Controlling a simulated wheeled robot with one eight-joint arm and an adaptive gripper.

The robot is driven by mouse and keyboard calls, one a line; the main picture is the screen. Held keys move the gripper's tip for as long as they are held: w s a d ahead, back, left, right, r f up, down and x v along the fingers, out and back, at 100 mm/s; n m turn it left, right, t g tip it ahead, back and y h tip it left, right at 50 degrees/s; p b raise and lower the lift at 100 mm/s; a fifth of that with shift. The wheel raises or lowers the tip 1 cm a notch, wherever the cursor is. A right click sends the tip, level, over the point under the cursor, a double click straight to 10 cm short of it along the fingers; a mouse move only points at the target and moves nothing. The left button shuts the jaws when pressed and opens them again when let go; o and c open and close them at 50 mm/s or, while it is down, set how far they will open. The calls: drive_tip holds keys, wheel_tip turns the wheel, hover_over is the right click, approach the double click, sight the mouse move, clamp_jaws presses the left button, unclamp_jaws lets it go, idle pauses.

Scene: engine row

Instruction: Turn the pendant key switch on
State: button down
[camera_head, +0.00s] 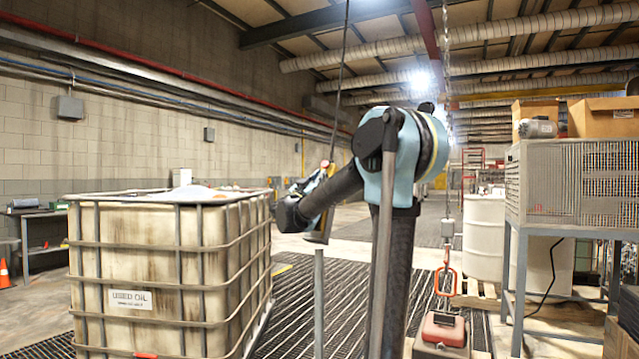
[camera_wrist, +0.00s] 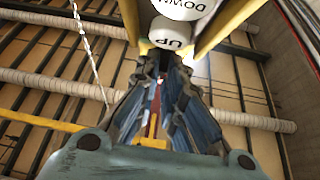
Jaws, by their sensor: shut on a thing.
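The yellow pendant hangs on a dark cable at the centre of the head view, partly hidden by my gripper and arm. In the wrist view its yellow body (camera_wrist: 228,22) shows from close up, with a white DOWN button (camera_wrist: 182,8) and a white UP button (camera_wrist: 170,33). My gripper (camera_wrist: 165,66) has its fingertips together just below the UP button, against the pendant face. It is shut on a small part there, which I take to be the key switch; the fingertips hide it. My gripper also shows in the head view (camera_head: 312,186).
A caged used-oil tank (camera_head: 150,240) stands left of my arm. An orange hook (camera_head: 446,281) hangs on a chain above a red block (camera_head: 443,328) at right. A bench with a mesh case (camera_head: 575,180) and white drums (camera_head: 484,240) stand further right.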

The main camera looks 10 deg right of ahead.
drive_tip(key=m+g+h, duration=0.1)
drive_tip(key=m+g, duration=0.1)
drive_tip(key=m, duration=0.1)
drive_tip(key=m+g+h, duration=0.1)
drive_tip(key=m+g, duration=0.1)
drive_tip(key=m, duration=0.1)
drive_tip(key=m+g+h, duration=0.2)
drive_tip(key=m, duration=0.1)
drive_tip(key=shift+w+a+r+g, duration=0.1)
drive_tip(key=shift+w+a+g, duration=0.05)
drive_tip(key=shift+w+g, duration=0.15)
drive_tip(key=shift+m+g+h, duration=0.3)
drive_tip(key=shift+m+g, duration=0.1)
drive_tip(key=c, duration=1.7)
unclamp_jaws()
drive_tip(key=v, duration=1.2)
drive_tip(key=shift+w, duration=0.15)
